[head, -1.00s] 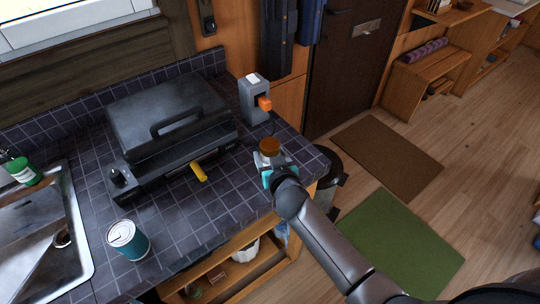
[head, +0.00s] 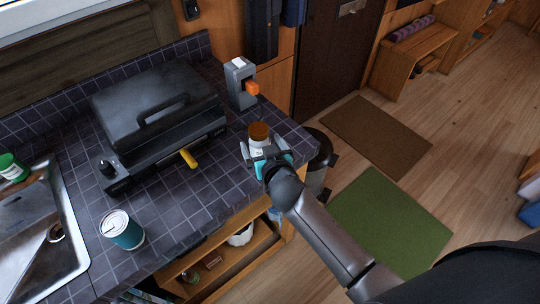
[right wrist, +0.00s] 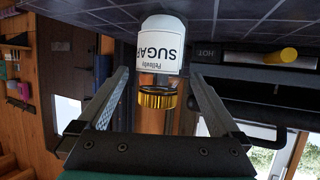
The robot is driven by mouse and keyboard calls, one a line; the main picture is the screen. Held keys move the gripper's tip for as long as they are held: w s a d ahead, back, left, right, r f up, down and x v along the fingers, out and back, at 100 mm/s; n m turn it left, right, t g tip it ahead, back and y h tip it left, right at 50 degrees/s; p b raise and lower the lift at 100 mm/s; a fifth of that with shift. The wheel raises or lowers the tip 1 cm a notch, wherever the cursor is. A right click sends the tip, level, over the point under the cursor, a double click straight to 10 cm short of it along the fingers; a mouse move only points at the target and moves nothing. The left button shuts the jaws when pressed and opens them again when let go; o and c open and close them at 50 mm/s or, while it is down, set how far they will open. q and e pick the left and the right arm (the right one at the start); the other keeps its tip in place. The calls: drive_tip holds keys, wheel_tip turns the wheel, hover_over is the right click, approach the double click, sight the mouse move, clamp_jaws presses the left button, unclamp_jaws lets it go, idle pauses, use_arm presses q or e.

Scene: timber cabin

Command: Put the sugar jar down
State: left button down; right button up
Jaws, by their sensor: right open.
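The sugar jar (head: 258,142), white with an amber lid, stands upright on the dark tiled counter (head: 217,178) near its right end. In the right wrist view the jar (right wrist: 162,50) appears upside down, with its "SUGAR" label showing. My right gripper (head: 266,157) is open, on the near side of the jar. In the right wrist view its two fingers are spread with clear gaps on both sides of the jar. My left gripper is not in view.
A bin (head: 318,160) stands beyond the counter's right edge.

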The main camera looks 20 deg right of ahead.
drive_tip(key=v, duration=0.9)
drive_tip(key=shift+p, duration=0.35)
drive_tip(key=shift+d, duration=0.1)
drive_tip(key=s+d+f+n+g+y, duration=0.1)
drive_tip(key=s+f+g, duration=0.2)
drive_tip(key=s+f, duration=0.7)
drive_tip(key=s+f+n+g, duration=0.1)
drive_tip(key=s+f+g, duration=0.25)
drive_tip(key=f, duration=1.25)
drive_tip(key=s+d+f+g, duration=0.1)
drive_tip(key=s+f+g, duration=0.1)
drive_tip(key=s, duration=0.5)
drive_tip(key=s+d+f+g, duration=0.1)
drive_tip(key=s+f+g, duration=0.1)
drive_tip(key=s+f, duration=0.3)
drive_tip(key=s+d+f+n+g, duration=0.1)
drive_tip(key=s+f, duration=0.3)
drive_tip(key=s, duration=0.6)
drive_tip(key=shift+s+d+g, duration=0.25)
drive_tip(key=shift+d+g, duration=0.15)
drive_tip(key=shift+g, duration=0.15)
drive_tip(key=shift+f, duration=0.15)
